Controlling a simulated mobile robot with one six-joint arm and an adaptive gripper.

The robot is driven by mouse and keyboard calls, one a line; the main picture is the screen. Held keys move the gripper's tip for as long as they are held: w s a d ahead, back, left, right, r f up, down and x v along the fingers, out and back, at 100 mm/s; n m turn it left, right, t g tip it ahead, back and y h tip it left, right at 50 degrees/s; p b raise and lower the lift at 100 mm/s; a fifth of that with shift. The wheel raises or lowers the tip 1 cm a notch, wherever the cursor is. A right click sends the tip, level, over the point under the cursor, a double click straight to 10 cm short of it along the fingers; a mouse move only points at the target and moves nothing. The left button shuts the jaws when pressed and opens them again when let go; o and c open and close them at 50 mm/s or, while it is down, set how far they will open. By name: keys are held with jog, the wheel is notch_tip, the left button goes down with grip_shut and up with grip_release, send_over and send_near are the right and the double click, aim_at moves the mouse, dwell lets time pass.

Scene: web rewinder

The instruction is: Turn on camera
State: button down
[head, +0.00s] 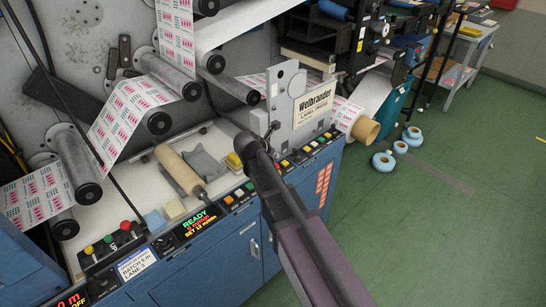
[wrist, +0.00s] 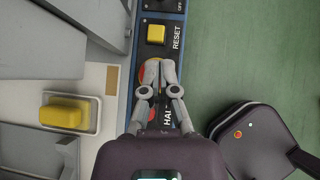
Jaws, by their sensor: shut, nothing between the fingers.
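My gripper (wrist: 158,68) is shut and empty in the wrist view, its fingertips over a dark control strip (wrist: 141,12). Red and yellow patches show around the fingers, partly hidden by them. A square yellow button (wrist: 155,34) marked RESET lies just beyond the fingertips. I cannot tell whether the fingers touch the panel. In the head view, my arm hides part of the machine's front button row; a yellow button (head: 284,163) shows right of it. I cannot make out which control belongs to a camera.
A lit READY display (head: 198,222) and a box with red, green and yellow buttons (head: 107,240) are at left. A yellow block lies in a white tray (wrist: 97,121).

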aim_at(295, 153)
jog(key=b+x, duration=0.5)
jog(key=x, duration=0.2)
jog(key=shift+w+d+f, duration=0.1)
jog(key=shift+w+f, duration=0.05)
jog(key=shift+f, duration=0.15)
jog(key=shift+w+d+r, duration=0.15)
jog(key=shift+w+d, duration=0.45)
jog(key=shift+w, duration=0.3)
jog(key=shift+w+d, duration=0.6)
jog(key=shift+w, duration=0.1)
jog(key=shift+a+r+p, duration=0.15)
jog(key=shift+p, duration=0.25)
jog(key=shift+w, duration=0.1)
